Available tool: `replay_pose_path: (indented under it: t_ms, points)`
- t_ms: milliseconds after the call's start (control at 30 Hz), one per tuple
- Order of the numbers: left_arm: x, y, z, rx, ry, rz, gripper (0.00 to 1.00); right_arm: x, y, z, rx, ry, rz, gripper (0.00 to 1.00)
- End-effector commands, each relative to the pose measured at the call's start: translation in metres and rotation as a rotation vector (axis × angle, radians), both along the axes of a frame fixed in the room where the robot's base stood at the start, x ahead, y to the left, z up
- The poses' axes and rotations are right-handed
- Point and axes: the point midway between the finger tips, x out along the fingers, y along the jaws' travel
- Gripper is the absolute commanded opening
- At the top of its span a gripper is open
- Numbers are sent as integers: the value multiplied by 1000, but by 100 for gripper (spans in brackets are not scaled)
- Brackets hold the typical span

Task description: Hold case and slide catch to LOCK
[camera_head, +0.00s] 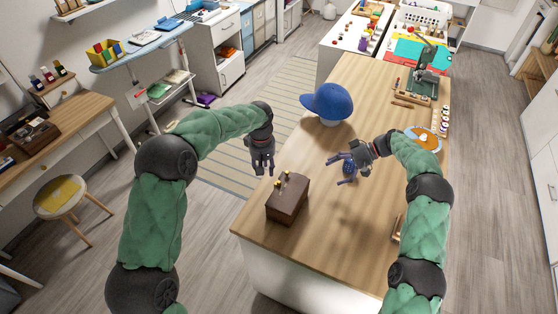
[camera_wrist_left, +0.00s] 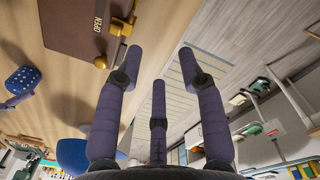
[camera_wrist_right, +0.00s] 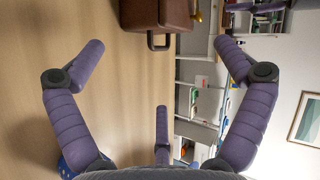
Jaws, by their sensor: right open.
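The brown case (camera_head: 287,201) stands on the near left part of the wooden table, with small gold fittings on its top. In the left wrist view the case (camera_wrist_left: 75,28) shows the word OPEN beside a gold catch (camera_wrist_left: 121,27) and a gold knob (camera_wrist_left: 100,62). In the right wrist view the case (camera_wrist_right: 150,14) shows a handle. My left gripper (camera_head: 262,170) is open and empty, just beyond the case's far left side, apart from it. My right gripper (camera_head: 338,168) is open and empty over the table, to the right of the case.
A blue cap (camera_head: 327,102) sits on a stand behind the grippers. A blue dotted object (camera_wrist_left: 22,80) lies by my right gripper. An orange-and-white round item (camera_head: 427,140) and tools lie along the right edge.

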Motion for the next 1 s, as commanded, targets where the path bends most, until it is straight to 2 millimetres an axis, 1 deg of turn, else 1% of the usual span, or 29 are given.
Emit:
replay_pose_path:
  t_ms: [33, 100, 200, 300, 467, 567, 800, 1000]
  points:
    - [-3, -15, 16, 5, -3, 1, 39, 0, 0, 0, 0, 0, 0, 100]
    - [-9, -29, 32, 12, 3, 8, 39, 0, 0, 0, 0, 0, 0, 100]
    - [-15, -42, 48, 19, 5, 16, 39, 0, 0, 0, 0, 0, 0, 100]
    - [-19, -49, 56, 24, 10, 21, 39, 0, 1, 0, 0, 0, 0, 100]
    - [-20, -51, 59, 25, 10, 24, 39, -2, 8, -4, 1, 1, 1, 100]
    - [-20, -51, 59, 25, 10, 23, 39, -4, 19, -10, 1, 1, 2, 100]
    - [-20, -51, 58, 25, 10, 23, 39, -12, 54, -30, 1, 2, 3, 100]
    - [-19, -51, 58, 24, 10, 23, 39, -17, 78, -44, 0, 2, 1, 100]
